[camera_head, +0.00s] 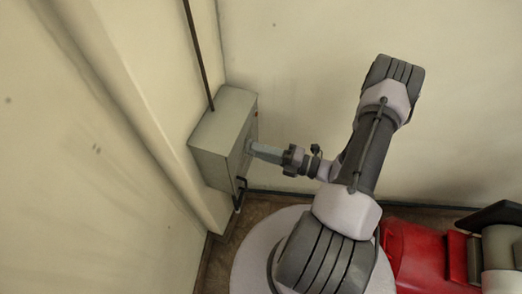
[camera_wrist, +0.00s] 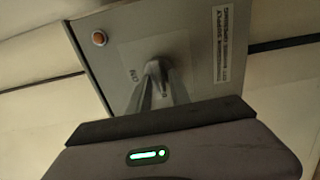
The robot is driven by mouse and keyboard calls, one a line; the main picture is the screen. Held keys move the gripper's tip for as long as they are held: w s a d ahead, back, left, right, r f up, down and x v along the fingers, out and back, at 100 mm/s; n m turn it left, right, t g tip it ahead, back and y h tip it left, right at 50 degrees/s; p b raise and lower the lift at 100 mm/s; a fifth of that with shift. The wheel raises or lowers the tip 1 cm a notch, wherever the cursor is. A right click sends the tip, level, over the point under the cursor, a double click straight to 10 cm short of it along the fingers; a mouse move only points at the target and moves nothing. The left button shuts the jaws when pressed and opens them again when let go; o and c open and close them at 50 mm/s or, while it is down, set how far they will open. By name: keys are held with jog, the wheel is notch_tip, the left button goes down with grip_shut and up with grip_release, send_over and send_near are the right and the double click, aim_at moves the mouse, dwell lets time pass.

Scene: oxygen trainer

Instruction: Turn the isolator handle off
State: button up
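The isolator is a grey box (camera_head: 212,143) on the wall at the left. Its front panel (camera_wrist: 205,58) fills the upper middle of the wrist view, tilted there. The isolator handle (camera_wrist: 158,67) is a small grey knob near the panel's middle, mostly covered by my fingertips. In the head view it is hidden behind my gripper (camera_head: 252,147), which reaches the box's front face. In the wrist view both fingers of my gripper (camera_wrist: 157,84) stretch to the handle, one on each side, with a narrow gap between them. Whether they press on it is unclear.
The panel has an orange round button or lamp (camera_wrist: 99,38) and a white text label (camera_wrist: 222,53). A dark conduit (camera_head: 198,50) runs up from the box. A dark bracket-like part (camera_head: 240,193) sits at its lower edge. Walls close in the corner.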

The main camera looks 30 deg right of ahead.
jog(key=shift+o, duration=0.5)
jog(key=p+v, duration=0.3)
jog(key=v, duration=1.4)
jog(key=shift+s+d, duration=0.2)
